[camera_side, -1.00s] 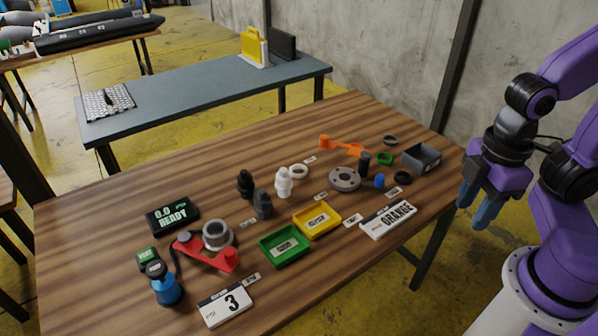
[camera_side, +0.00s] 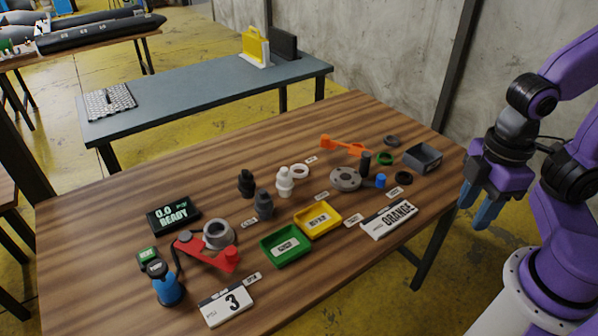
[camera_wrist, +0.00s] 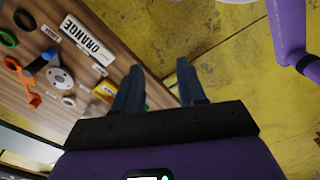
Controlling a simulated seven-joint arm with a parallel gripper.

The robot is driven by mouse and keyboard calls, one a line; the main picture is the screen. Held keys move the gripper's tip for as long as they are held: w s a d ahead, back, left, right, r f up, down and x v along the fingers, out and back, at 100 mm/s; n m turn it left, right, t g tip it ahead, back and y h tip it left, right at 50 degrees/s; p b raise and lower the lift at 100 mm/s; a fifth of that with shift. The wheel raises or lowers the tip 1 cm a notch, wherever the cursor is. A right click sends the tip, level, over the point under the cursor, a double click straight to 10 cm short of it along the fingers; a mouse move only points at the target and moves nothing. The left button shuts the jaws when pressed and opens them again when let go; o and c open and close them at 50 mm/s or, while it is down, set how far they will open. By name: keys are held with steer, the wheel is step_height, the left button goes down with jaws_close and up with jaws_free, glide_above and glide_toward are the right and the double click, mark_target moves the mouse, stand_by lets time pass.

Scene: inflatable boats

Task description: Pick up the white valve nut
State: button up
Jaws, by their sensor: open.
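A white ring (camera_side: 299,171), which looks like the valve nut, lies flat near the middle of the wooden table in the side view. A white valve body (camera_side: 285,182) stands upright just in front of it, close to its left edge. My gripper (camera_side: 477,206) is beyond the table's right edge, well away from the ring, with blue fingers pointing down. In the wrist view my gripper (camera_wrist: 159,68) has its two fingers spread, with only yellow floor and the table edge between them. I cannot pick out the ring surely in the wrist view.
Black (camera_side: 246,184) and dark grey (camera_side: 263,204) valve bodies stand left of the white one. A grey flange (camera_side: 345,179), an orange tool (camera_side: 341,146), green (camera_side: 262,249) and yellow (camera_side: 336,225) trays and an ORANGE sign (camera_side: 377,224) lie around. The table's back left is clear.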

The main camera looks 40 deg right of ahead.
steer(key=shift+w+a, duration=0.1)
steer(key=w+a+n+t+h, duration=0.1)
steer(key=w+a+n, duration=0.3)
steer(key=w, duration=0.8)
steer(key=w+a+n+h, duration=0.1)
steer(key=w+a, duration=0.5)
steer(key=w, duration=0.7)
steer(key=n+h, duration=0.2)
steer(key=n, duration=0.3)
glide_above(306, 174)
steer(key=s+a, duration=0.1)
steer(key=a, duration=0.2)
step_height(306, 174, down, 19)
steer(key=shift+s+r, duration=0.1)
steer(key=shift+s, duration=0.05)
steer(key=shift+t+h, duration=0.3)
steer(key=shift+w+x, duration=0.15)
steer(key=shift+x, duration=1.25)
steer(key=shift+w+x, duration=0.15)
steer(key=shift+x, duration=1.25)
steer(key=shift+d+r, duration=0.1)
